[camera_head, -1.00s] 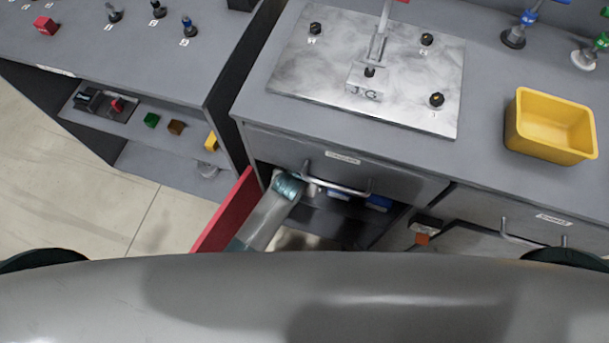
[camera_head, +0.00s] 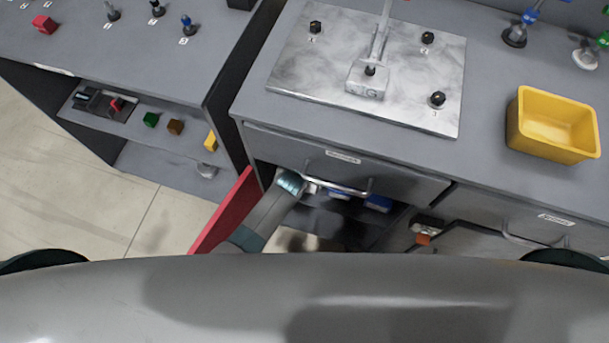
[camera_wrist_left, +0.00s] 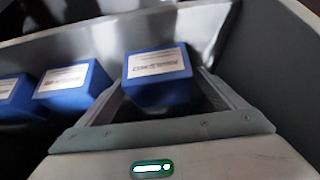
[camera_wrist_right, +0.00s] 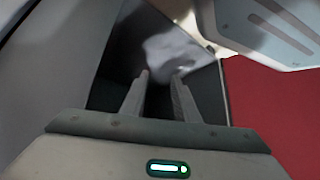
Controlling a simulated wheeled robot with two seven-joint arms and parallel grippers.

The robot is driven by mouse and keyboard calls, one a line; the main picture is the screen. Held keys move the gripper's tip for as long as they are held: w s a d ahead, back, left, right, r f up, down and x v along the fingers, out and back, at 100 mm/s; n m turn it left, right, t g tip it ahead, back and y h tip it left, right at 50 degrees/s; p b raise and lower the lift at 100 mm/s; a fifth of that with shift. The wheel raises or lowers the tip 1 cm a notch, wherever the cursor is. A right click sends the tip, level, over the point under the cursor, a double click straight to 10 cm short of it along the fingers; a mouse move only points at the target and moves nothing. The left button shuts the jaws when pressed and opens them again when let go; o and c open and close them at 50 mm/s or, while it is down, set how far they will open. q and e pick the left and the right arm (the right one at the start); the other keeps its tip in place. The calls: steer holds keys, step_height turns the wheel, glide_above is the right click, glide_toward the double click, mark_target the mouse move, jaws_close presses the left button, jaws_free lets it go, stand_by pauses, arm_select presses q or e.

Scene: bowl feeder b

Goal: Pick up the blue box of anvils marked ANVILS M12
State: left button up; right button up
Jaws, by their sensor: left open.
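A blue box (camera_wrist_left: 158,77) with a white label stands between the parted fingers of my left gripper (camera_wrist_left: 170,98) in the left wrist view. The label print is too blurred to read surely. Two more labelled blue boxes, one nearer (camera_wrist_left: 73,88) and one cut off by the edge (camera_wrist_left: 12,97), stand to its left. In the head view, blue boxes (camera_head: 378,202) show small below the bench top. My right gripper (camera_wrist_right: 160,75) has its fingers apart with nothing seen between them; a blurred whitish shape lies beyond. In the head view the fingers are hidden.
A drawer front with a metal handle (camera_head: 338,187) hangs above the boxes. A red panel (camera_head: 222,212) stands left of the opening and beside my right gripper. A yellow bin (camera_head: 550,140) and a marbled metal plate (camera_head: 300,75) are on the bench.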

steer(key=shift+s+a, duration=0.1)
steer(key=shift+s, duration=0.05)
arm_select(q)
steer(key=c, duration=1.5)
steer(key=shift+o, duration=0.2)
arm_select(e)
steer(key=shift+s+a+f, duration=0.15)
steer(key=shift+s, duration=0.25)
